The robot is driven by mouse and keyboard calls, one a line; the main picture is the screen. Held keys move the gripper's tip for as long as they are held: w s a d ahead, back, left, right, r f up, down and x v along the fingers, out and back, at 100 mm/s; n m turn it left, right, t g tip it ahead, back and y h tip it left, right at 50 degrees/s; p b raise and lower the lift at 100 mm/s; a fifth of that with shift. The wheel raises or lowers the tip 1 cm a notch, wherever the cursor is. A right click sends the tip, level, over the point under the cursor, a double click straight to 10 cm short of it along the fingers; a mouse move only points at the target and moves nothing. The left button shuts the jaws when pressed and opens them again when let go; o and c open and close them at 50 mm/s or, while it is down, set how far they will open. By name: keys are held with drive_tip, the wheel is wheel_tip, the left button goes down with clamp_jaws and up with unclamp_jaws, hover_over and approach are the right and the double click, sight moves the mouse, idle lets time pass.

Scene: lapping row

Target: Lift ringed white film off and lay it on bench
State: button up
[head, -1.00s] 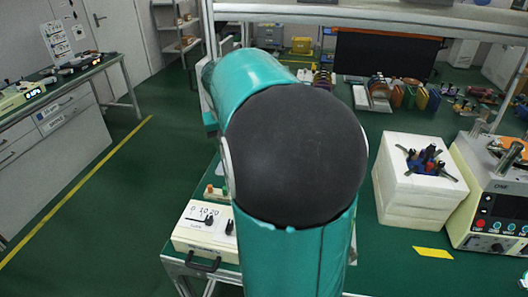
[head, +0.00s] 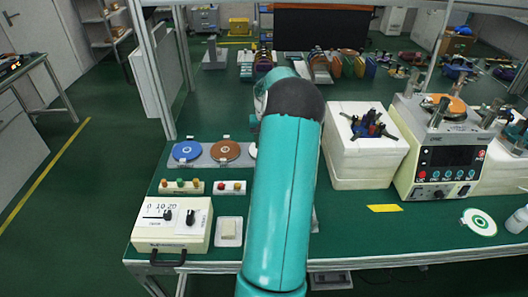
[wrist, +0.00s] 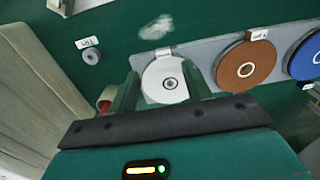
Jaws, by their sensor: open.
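A white film disc with a dark-ringed centre (wrist: 165,78) lies on a grey strip in the wrist view. In the head view only its left edge (head: 253,150) shows beside my arm. My gripper (wrist: 163,72) is open and empty, with its two green fingers on either side of the white disc in the picture; I cannot tell the height between them. Another white disc with a green ring (head: 478,222) lies on the green bench (head: 370,240) at the right front. My gripper is hidden behind my arm in the head view.
A brown disc (head: 226,151) and a blue disc (head: 187,151) share the strip. A white foam block (head: 362,160) and a lapping machine (head: 440,160) stand right of my arm.

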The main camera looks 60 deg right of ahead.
wheel_tip(320, 180, down, 8)
drive_tip(key=shift+w+a, duration=0.15)
idle(0.3)
drive_tip(key=shift+c, duration=0.4)
drive_tip(key=c, duration=1)
